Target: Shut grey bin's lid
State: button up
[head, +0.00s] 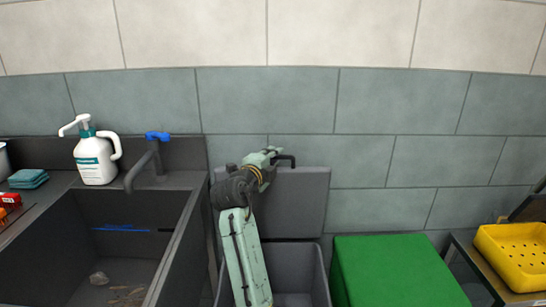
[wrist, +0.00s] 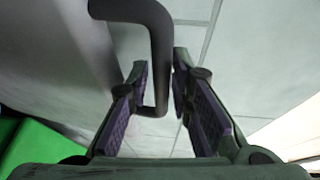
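The grey bin (head: 320,275) stands below the wall, with its top open. Its grey lid (head: 303,205) is raised upright against the tiled wall. A dark bent handle (head: 288,158) is at the lid's top edge, and it also shows in the wrist view (wrist: 161,55). My gripper (head: 274,155) is at the top of the lid, by the handle. In the wrist view, its two fingers (wrist: 160,66) are apart, one on each side of the handle bar. The bar is close to the right finger; I cannot tell if they touch. My arm hides part of the lid and bin.
A green box (head: 395,270) stands right of the bin. A dark sink (head: 130,240) with a blue-topped tap (head: 150,155) is on the left, with a white pump bottle (head: 94,155) behind it. A yellow basket (head: 515,255) is at far right.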

jog(key=shift+c, duration=0.5)
grip_shut()
